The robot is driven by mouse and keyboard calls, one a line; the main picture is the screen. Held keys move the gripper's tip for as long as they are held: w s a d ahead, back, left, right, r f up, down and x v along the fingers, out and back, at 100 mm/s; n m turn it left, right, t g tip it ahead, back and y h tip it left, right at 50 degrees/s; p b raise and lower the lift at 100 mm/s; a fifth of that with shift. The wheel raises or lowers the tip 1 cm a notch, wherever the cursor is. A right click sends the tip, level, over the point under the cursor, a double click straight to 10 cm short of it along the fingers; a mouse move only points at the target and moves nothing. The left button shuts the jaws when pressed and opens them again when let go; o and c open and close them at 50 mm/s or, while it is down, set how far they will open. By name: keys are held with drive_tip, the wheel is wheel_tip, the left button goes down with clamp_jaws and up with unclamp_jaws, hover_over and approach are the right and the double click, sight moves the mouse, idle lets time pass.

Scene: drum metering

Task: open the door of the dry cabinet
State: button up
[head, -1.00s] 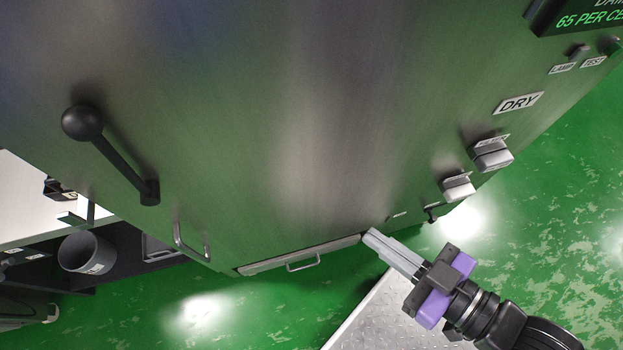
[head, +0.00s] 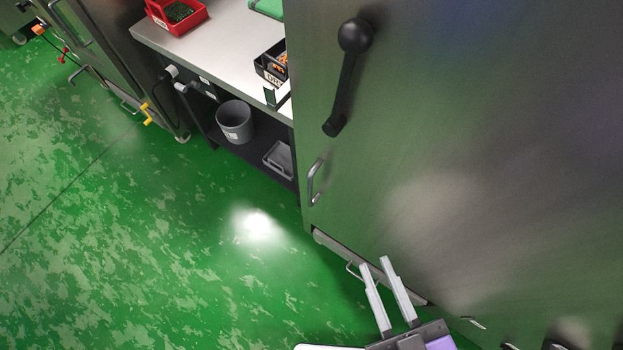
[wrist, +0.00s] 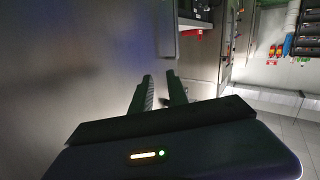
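The dry cabinet (head: 450,160) is a large brushed-steel box filling the right of the head view. Its front appears closed, with no gap visible. A black lever with a ball knob (head: 342,78) sits high near its left edge. A small metal bar handle (head: 315,182) is lower, by the same edge. My gripper (head: 375,263) is at the bottom of the head view, below and to the right of the bar handle, apart from it. Its two fingers are spread and empty. The wrist view shows the gripper (wrist: 158,78) beside a steel surface, with no handle between the fingers.
A low drawer (head: 335,247) with a pull is at the cabinet's foot. Left of the cabinet stands a workbench (head: 225,42) with a red bin (head: 178,14); a grey bucket (head: 234,121) is on its lower shelf. Green floor (head: 140,240) is open at the left.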

sight(309, 185)
drive_tip(key=w+a+f+n+g+b, duration=0.1)
drive_tip(key=w+a+f+n, duration=0.2)
drive_tip(key=a+n, duration=0.4)
drive_tip(key=w+a+f+n+g, duration=0.1)
drive_tip(key=w+a+f+n, duration=0.1)
drive_tip(key=a+f+n, duration=0.35)
drive_tip(key=w+a+f+n+g+b, duration=0.1)
drive_tip(key=w+a+n, duration=0.2)
drive_tip(key=a+n, duration=0.5)
wheel_tip(309, 185, up, 4)
drive_tip(key=w+a+n+t+h, duration=0.2)
drive_tip(key=n+t+h, duration=0.2)
drive_tip(key=h, duration=0.1)
drive_tip(key=d+r+n+h, duration=0.2)
drive_tip(key=d+h, duration=0.5)
drive_tip(key=d, duration=0.1)
drive_tip(key=shift+x, duration=3.6)
drive_tip(key=shift+r, duration=0.15)
clamp_jaws()
